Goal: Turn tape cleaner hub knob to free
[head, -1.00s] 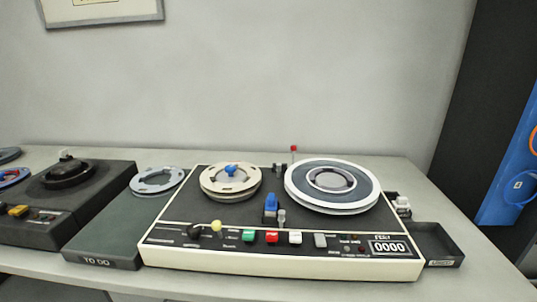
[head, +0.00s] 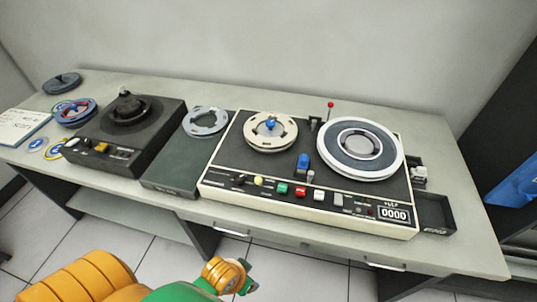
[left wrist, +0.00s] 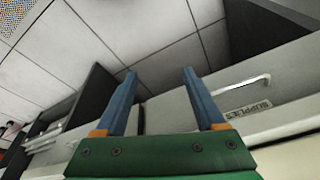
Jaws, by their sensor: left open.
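The cream-and-black tape machine (head: 230,157) stands on the long table with a counter reading 0000. A cream reel (head: 285,137) sits on its left hub, with a blue hub knob (head: 270,123) at its centre. A large grey-and-white reel (head: 390,160) sits on the right hub. The knob's setting is too small to read. My left gripper (head: 249,278) is low in front of the table, well away from the knob. In the left wrist view its blue fingers (left wrist: 160,75) are apart with nothing between them. My right gripper is not in view.
A black machine (head: 150,140) with a dark hub stands left, and a grey reel (head: 205,121) lies between the machines. Small black trays (head: 435,212) are at the right. A red-tipped post (head: 330,105) rises behind the reels. The table's front edge and drawers are near my left gripper.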

